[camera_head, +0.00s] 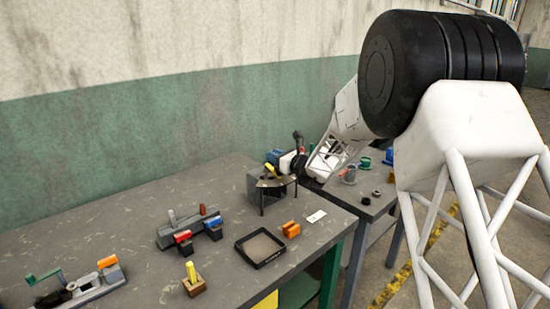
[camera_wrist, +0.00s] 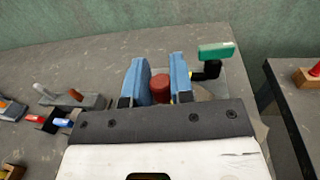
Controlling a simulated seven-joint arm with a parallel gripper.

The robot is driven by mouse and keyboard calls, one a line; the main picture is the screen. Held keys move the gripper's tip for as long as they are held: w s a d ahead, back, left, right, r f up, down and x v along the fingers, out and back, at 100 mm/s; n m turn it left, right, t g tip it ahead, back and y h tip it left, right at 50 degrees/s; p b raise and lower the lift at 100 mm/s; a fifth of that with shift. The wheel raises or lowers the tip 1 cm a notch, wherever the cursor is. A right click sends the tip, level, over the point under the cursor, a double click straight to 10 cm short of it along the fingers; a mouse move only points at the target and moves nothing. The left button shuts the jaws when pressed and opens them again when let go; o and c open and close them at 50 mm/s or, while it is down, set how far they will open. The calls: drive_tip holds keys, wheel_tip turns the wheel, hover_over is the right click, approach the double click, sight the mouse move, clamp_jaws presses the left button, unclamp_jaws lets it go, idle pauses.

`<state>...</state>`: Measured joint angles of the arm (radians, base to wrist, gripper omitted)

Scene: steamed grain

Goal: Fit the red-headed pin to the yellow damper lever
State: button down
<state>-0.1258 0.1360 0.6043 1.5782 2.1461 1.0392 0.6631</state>
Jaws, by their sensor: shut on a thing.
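My gripper (camera_head: 279,160) is at the grey box (camera_head: 258,188) at the table's back right. In the wrist view its blue fingers (camera_wrist: 160,85) are closed on a red cylindrical head (camera_wrist: 160,90), taken as the red-headed pin. The pin's shank and tip are hidden. The yellow lever (camera_head: 268,178) shows at the box in the head view, just below the fingers. I cannot tell whether the pin touches it or stands in a hole. A green handle (camera_wrist: 216,51) on a black arm is just right of the fingers in the wrist view.
A rack (camera_head: 190,236) with red and blue pieces stands left of the box. A black-rimmed tray (camera_head: 241,249), an orange piece (camera_head: 291,229) and a wooden block with a yellow peg (camera_head: 194,287) lie in front. A green-handled fixture (camera_head: 85,290) is far left.

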drive_tip(key=shift+f, duration=0.25)
idle(0.8)
drive_tip(key=shift+r, duration=0.3)
idle(0.6)
drive_tip(key=c, duration=0.9)
unclamp_jaws()
drive_tip(key=shift+d, duration=0.1)
drive_tip(key=v, duration=0.7)
drive_tip(key=shift+s+d, duration=0.25)
